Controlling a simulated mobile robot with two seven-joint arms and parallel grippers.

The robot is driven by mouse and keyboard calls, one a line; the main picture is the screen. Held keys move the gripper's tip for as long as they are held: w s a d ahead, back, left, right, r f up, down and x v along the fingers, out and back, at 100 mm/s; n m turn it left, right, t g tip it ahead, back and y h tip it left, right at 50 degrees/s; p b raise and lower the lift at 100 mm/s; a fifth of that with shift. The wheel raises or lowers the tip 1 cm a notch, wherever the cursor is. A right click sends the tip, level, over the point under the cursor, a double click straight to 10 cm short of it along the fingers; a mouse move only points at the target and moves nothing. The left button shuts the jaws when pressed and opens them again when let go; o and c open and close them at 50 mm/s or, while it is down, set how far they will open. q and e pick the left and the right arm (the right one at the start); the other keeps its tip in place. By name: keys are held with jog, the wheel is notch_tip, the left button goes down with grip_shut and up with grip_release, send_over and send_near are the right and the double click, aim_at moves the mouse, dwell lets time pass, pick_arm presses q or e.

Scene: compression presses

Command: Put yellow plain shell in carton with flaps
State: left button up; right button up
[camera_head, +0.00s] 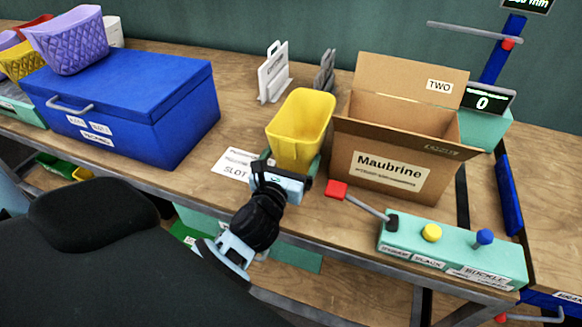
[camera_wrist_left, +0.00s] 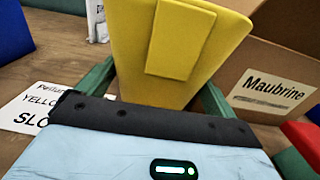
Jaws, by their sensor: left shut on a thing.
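The yellow plain shell (camera_head: 301,121) is an open, tapered tub with smooth walls, upright near the table's front edge. My left gripper (camera_head: 292,168) is shut on its lower part, and its green fingers flank the shell in the left wrist view (camera_wrist_left: 178,55). I cannot tell whether the shell's base touches the table. The carton with flaps (camera_head: 352,165) stands just right of the shell, labelled "Maubrine" and "TWO". Its top is open, with the back flap raised and the front flap folded outward. Its floor is hidden. My right gripper is not in view.
A white "SLOT" card (camera_head: 233,163) lies left of the shell. A blue lidded box (camera_head: 170,105) with patterned purple baskets (camera_head: 70,40) is farther left. A green control panel (camera_head: 455,250) with a red-ended lever (camera_head: 337,190) sits before the carton. Sign holders (camera_head: 273,75) stand behind.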

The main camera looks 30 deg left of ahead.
aim_at(291, 169)
pick_arm(q)
notch_tip(291, 169, down, 3)
jog(key=shift+f+b, duration=0.2)
jog(key=shift+b, duration=0.3)
jog(key=shift+r, duration=0.15)
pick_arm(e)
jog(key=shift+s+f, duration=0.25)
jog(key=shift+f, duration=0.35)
pick_arm(q)
jog(key=o, duration=0.6)
jog(key=shift+o, duration=0.4)
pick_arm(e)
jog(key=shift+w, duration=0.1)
